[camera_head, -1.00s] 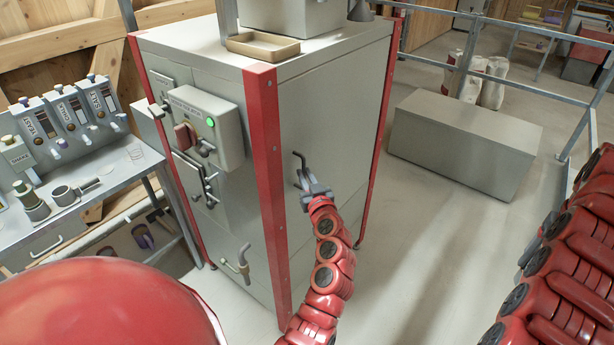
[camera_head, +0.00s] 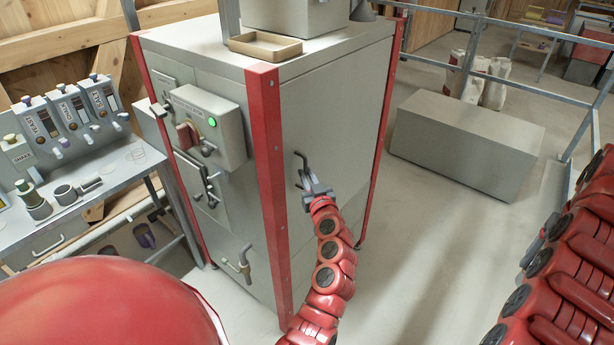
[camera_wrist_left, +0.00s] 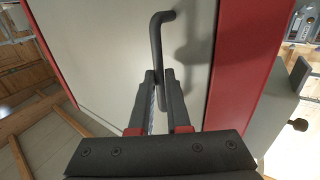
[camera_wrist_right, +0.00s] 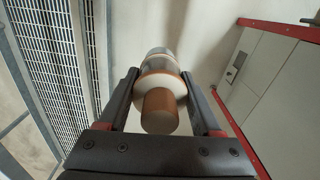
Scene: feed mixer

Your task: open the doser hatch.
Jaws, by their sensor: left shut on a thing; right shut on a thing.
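A dark bent handle (camera_head: 299,163) stands out from the grey side panel of the tall cabinet (camera_head: 325,120); I cannot tell for sure whether this panel is the doser hatch. The panel looks flush with the red corner posts. My left gripper (camera_head: 316,190) is at the handle. In the left wrist view the handle (camera_wrist_left: 156,45) runs down between the fingers of my left gripper (camera_wrist_left: 161,80), which are shut on it.
A control box (camera_head: 208,125) with a green light and several latches are on the cabinet's front. A bench (camera_head: 95,195) with dispensers stands at the left. A grey block (camera_head: 465,145) and metal railing (camera_head: 520,35) are at the right. The floor between is clear.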

